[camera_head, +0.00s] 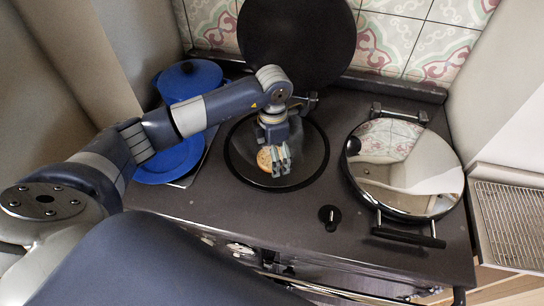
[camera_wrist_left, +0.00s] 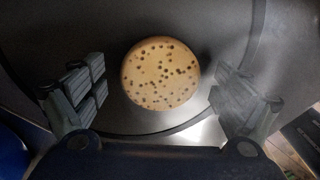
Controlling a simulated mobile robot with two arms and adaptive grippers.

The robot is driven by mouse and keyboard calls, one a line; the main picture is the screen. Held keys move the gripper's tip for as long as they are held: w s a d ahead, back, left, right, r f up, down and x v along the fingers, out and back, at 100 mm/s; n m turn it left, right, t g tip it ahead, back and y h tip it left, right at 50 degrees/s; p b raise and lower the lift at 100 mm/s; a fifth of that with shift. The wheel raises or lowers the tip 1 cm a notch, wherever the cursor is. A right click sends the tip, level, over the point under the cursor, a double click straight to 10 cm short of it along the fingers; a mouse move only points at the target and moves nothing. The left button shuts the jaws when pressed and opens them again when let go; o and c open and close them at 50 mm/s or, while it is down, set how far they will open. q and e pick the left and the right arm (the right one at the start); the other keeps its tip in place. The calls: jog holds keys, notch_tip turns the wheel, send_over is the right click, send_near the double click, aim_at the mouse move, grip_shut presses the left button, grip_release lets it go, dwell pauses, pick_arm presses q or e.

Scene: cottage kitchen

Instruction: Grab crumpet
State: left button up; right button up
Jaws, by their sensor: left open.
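The crumpet (camera_head: 265,160) is round and golden with dark holes on top. It lies on the round dark hotplate (camera_head: 310,160) of the stove. My left gripper (camera_head: 281,170) reaches down over the hotplate beside the crumpet and covers part of it in the head view. In the left wrist view the crumpet (camera_wrist_left: 161,73) lies flat beyond and between the two spread fingers (camera_wrist_left: 158,100). The gripper is open and empty, and neither finger appears to touch the crumpet. My right gripper is in neither view.
A raised dark round lid (camera_head: 297,40) stands behind the hotplate. A shiny closed lid (camera_head: 400,170) with a handle is at right. A blue pot (camera_head: 190,78) and blue plate (camera_head: 170,165) are at left. A black knob (camera_head: 330,214) stands near the front.

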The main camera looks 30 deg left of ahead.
pick_arm(q)
jog(key=c, duration=0.9)
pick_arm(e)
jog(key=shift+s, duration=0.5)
pick_arm(q)
jog(key=shift+r, duration=0.1)
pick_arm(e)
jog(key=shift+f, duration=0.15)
